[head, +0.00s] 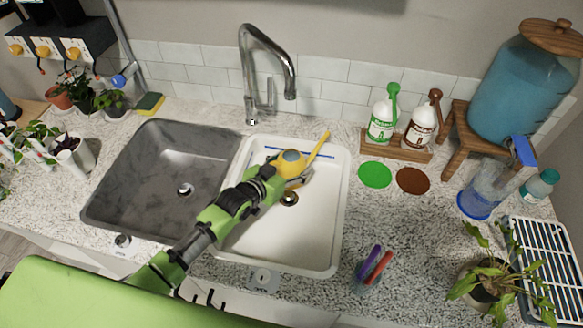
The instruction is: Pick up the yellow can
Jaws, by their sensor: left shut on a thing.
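The yellow can (291,161) is in the white right-hand sink basin (318,225), toward its back. It has a round body and a long thin spout that points up and to the right. My left gripper (290,179) reaches in from the lower left and is shut on the yellow can. The gripper and wrist hide part of the can's near side. I cannot tell whether the can touches the basin floor. My right gripper is not in view.
A grey basin (150,150) lies to the left, with a faucet (265,60) behind. Two pump bottles (382,118) (422,125), green and brown discs (375,175) (412,181), a blue-based pitcher (480,195) and a drying rack (550,255) stand right. Counter between the basin and pitcher is partly clear.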

